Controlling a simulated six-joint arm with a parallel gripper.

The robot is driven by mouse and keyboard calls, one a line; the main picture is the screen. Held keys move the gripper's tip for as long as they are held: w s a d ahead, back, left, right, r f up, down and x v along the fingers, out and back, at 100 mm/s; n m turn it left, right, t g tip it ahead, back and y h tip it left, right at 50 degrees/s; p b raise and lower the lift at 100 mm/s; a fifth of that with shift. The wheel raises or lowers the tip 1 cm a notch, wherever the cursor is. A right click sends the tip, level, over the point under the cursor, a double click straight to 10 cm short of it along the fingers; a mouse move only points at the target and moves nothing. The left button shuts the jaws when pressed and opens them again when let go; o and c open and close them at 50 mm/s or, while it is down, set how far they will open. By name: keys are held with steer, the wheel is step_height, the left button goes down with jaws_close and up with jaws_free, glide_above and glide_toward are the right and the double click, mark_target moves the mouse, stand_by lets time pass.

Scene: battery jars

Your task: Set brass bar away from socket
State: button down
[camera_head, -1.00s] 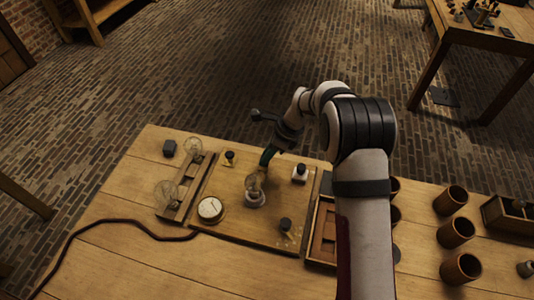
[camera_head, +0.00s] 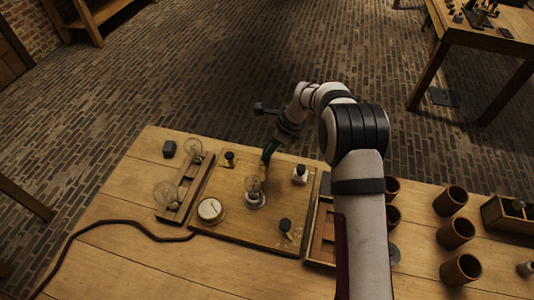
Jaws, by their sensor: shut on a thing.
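My gripper (camera_head: 266,157) points down above the wooden board (camera_head: 225,207), at the board's far middle. It is shut on the brass bar (camera_head: 264,168), which shows only as a small tan sliver below the fingertips. The socket (camera_head: 256,201), a pale round base, stands on the board just nearer than the gripper. A clear glass bulb (camera_head: 253,184) stands in it. The bar appears above and behind the bulb. Whether it touches the bulb is too small to tell.
A round dial (camera_head: 210,209) sits left of the socket. Black-knobbed posts (camera_head: 229,158), (camera_head: 299,174) and (camera_head: 286,227) surround it. A rack with glass bulbs (camera_head: 166,193) is at left. Brown jars (camera_head: 456,232) stand at right. The board's front middle is clear.

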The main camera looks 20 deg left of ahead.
steer(key=shift+w, duration=0.3)
steer(key=c, duration=0.6)
jaws_free()
steer(key=shift+s, duration=0.1)
steer(key=shift+c, duration=0.2)
steer(key=shift+r, duration=0.1)
steer(key=v, duration=1.5)
steer(key=shift+d+r, duration=0.25)
steer(key=shift+r, duration=0.05)
